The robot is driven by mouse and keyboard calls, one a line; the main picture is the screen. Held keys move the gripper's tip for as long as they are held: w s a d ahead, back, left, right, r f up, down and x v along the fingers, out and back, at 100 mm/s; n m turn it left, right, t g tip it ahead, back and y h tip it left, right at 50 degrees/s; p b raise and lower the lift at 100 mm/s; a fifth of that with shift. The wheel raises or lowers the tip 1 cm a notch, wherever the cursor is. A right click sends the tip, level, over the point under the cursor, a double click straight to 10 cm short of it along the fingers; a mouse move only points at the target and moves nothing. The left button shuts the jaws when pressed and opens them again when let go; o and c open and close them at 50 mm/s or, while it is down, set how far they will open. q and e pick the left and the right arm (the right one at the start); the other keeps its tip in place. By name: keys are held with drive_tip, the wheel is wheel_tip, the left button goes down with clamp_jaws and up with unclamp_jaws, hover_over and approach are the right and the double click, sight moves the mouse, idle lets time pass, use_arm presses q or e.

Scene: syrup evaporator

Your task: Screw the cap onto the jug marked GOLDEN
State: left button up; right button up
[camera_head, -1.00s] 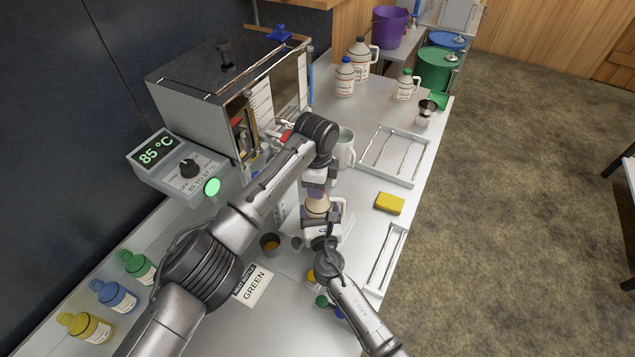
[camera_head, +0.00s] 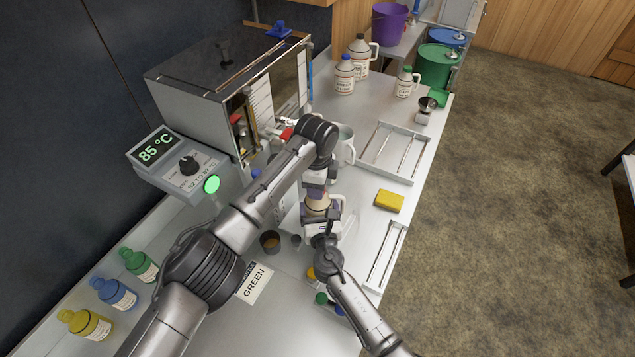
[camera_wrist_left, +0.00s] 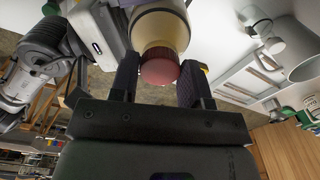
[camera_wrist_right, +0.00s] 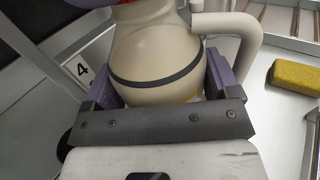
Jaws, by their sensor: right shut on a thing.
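A cream jug (camera_head: 317,207) with a side handle stands on the bench in the head view, mostly covered by my arms. My right gripper (camera_wrist_right: 160,95) is shut on its rounded body in the right wrist view, with the handle to the right. In the left wrist view a dark red cap (camera_wrist_left: 160,70) sits at the end of the jug's neck (camera_wrist_left: 160,28). My left gripper (camera_wrist_left: 158,85) has one finger on each side of the cap, and I see small gaps beside it. The jug's marking is hidden, and I cannot tell how tightly the cap sits.
A yellow sponge (camera_head: 390,200) and metal racks (camera_head: 398,152) lie to the right. A white mug (camera_head: 345,150) and a dark cup (camera_head: 270,242) stand close by. Capped jugs (camera_head: 345,78) stand at the back.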

use_arm(q)
drive_tip(key=o, duration=0.4)
drive_tip(key=shift+r, duration=0.15)
drive_tip(key=shift+r, duration=2.2)
drive_tip(key=shift+c, duration=0.4)
